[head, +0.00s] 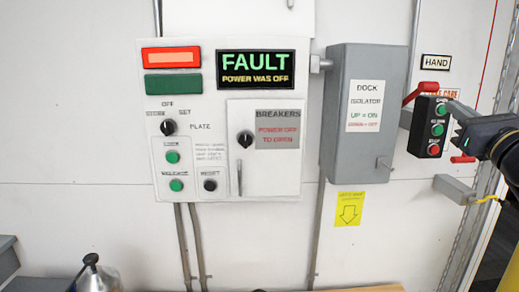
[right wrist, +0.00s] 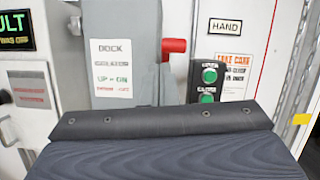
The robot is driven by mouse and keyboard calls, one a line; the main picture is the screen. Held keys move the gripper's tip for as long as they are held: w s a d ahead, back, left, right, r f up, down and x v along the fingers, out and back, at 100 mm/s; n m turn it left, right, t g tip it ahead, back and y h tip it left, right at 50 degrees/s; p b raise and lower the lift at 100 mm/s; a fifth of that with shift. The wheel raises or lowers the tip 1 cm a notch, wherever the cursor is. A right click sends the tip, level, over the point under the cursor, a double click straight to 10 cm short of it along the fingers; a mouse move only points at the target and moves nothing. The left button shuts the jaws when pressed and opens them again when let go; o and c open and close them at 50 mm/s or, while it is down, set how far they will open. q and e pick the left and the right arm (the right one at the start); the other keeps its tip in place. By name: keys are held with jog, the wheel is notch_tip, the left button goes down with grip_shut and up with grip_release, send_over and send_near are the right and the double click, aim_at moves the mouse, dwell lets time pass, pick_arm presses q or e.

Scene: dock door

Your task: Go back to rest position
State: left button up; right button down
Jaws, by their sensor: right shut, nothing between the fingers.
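My right gripper (head: 460,112) comes in from the right edge in the head view. It is shut and empty, in front of the black push-button box (head: 432,128) and overlapping its right side. I cannot tell whether it touches the box. In the right wrist view a dark ribbed part of my own gripper fills the bottom, and its fingertips are hidden. The button box (right wrist: 207,82) stands beyond it there, with two green buttons showing. My left gripper is in neither view.
A white control panel (head: 217,187) reads FAULT. The grey dock isolator box (head: 358,165) has a red handle (head: 428,89) at its right. A grey bracket (head: 456,190) and a metal rail (head: 491,178) lie near my right arm. The wall below the panel is mostly clear.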

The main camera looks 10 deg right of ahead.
jog(key=s+a+f+n+g+y, duration=0.4)
jog(key=a+f+n, duration=0.6)
jog(key=f, duration=0.1)
jog(key=s+a+f+n+g+y, duration=0.3)
jog(key=a+f+n+g+y, duration=0.1)
jog(key=a+f+n, duration=0.6)
jog(key=s+a+f+n+g+h, duration=0.1)
jog(key=s+f+n+g, duration=0.3)
jog(key=f, duration=0.6)
jog(key=s+a+f+n+g+h, duration=0.2)
jog(key=s+a+f+n+g, duration=0.1)
jog(key=s+f+n, duration=0.6)
jog(key=shift+s+a+f+n+g, duration=0.3)
jog(key=shift+s+f+g, duration=0.2)
jog(key=shift+s+f, duration=0.4)
